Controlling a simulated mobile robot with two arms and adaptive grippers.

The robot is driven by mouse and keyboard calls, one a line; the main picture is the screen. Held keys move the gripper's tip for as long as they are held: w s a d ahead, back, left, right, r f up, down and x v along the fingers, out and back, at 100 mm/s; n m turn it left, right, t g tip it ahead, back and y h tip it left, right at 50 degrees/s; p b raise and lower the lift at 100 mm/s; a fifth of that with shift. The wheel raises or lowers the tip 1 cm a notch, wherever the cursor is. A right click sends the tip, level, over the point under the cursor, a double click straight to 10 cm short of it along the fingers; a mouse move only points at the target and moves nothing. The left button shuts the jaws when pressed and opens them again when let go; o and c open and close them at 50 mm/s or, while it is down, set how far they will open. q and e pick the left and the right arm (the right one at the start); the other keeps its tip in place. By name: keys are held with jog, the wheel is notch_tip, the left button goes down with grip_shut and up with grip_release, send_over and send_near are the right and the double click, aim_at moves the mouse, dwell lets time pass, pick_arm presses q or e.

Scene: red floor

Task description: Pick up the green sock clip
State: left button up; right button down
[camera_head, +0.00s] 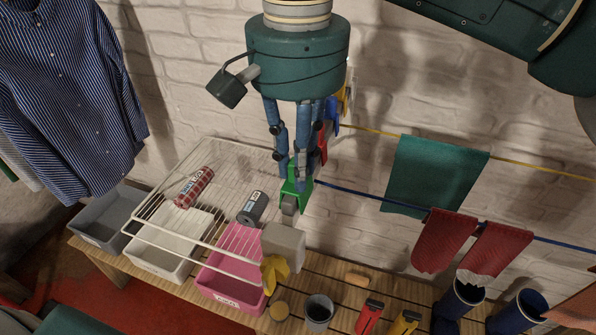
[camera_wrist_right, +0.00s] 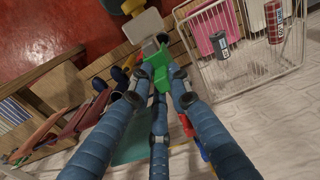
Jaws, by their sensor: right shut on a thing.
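The green sock clip (camera_head: 295,190) is between the blue fingers of my right gripper (camera_head: 297,180), which is shut on it. The gripper points down in front of the white brick wall, beside the wire rack's right end. In the right wrist view, the green clip (camera_wrist_right: 155,68) sits between the tips of the right gripper (camera_wrist_right: 158,75). Part of it is hidden by the fingers. A grey block shows just below the clip in the head view; I cannot tell whether they touch. My left gripper is not in view.
A wire rack (camera_head: 160,232) holds a red can (camera_head: 194,187) and a dark can (camera_head: 252,207). A pink bin (camera_head: 232,299) and grey bin (camera_head: 104,241) stand on the wooden bench. Red socks (camera_head: 443,240) and a green cloth (camera_head: 432,176) hang on lines at right.

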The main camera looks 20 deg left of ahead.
jog(key=r, duration=0.4)
jog(key=r+b, duration=0.1)
jog(key=r, duration=0.2)
jog(key=shift+a+r, duration=0.2)
jog(key=shift+r, duration=0.2)
notch_tip(320, 180, up, 12)
jog(key=p, duration=0.5)
jog(key=shift+p, duration=0.3)
jog(key=shift+r, duration=0.1)
jog(key=shift+d+r, duration=0.1)
notch_tip(320, 180, up, 5)
jog(key=p, duration=0.4)
jog(key=shift+p, duration=0.3)
jog(key=shift+w, duration=0.1)
